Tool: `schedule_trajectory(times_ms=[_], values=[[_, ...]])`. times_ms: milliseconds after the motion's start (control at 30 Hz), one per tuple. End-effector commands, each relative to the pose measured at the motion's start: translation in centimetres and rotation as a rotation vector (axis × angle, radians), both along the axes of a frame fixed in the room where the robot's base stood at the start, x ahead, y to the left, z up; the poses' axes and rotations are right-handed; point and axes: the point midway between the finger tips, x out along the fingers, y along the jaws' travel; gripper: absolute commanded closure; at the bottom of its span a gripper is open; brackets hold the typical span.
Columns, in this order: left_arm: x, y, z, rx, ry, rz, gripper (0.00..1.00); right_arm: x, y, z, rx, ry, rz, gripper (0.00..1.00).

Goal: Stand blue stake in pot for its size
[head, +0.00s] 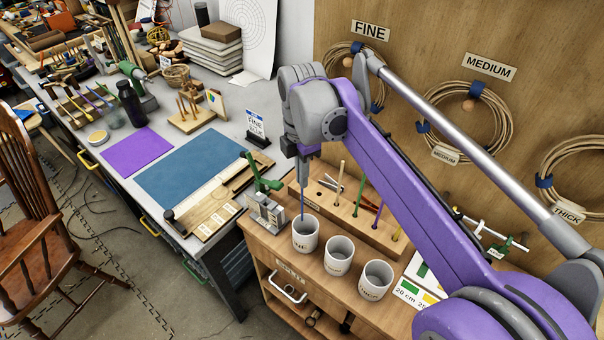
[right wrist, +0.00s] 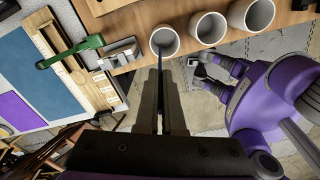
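My right gripper (head: 304,150) points down above the bench and is shut on the blue stake (head: 302,196). The stake hangs nearly upright, its lower end at the mouth of the leftmost white pot (head: 305,241), whose lettering ends in "NE". I cannot tell how far inside the tip is. In the right wrist view the fingers (right wrist: 161,105) are closed around the stake, which runs to the same pot (right wrist: 165,41). The middle pot (head: 338,256) and the right pot (head: 374,281), marked THICK, look empty.
A wooden stake block (head: 340,212) with other stakes stands right behind the pots. A grey metal fixture (head: 266,211) with a green handle is just left. Cane coils (head: 466,124) hang on the board behind. A colour-marked card (head: 412,291) lies right of the pots.

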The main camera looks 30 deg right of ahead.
Motion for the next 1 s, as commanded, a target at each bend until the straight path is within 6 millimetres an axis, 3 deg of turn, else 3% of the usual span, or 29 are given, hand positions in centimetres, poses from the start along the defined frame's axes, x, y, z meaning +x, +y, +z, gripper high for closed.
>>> schedule_trajectory(times_ms=[1000], values=[[-0.6, 0.0, -1.9, 0.0, 0.012, 0.0, 0.5, 0.0, 0.0, -2.8, 0.0, 0.0, 0.0, 1.0]])
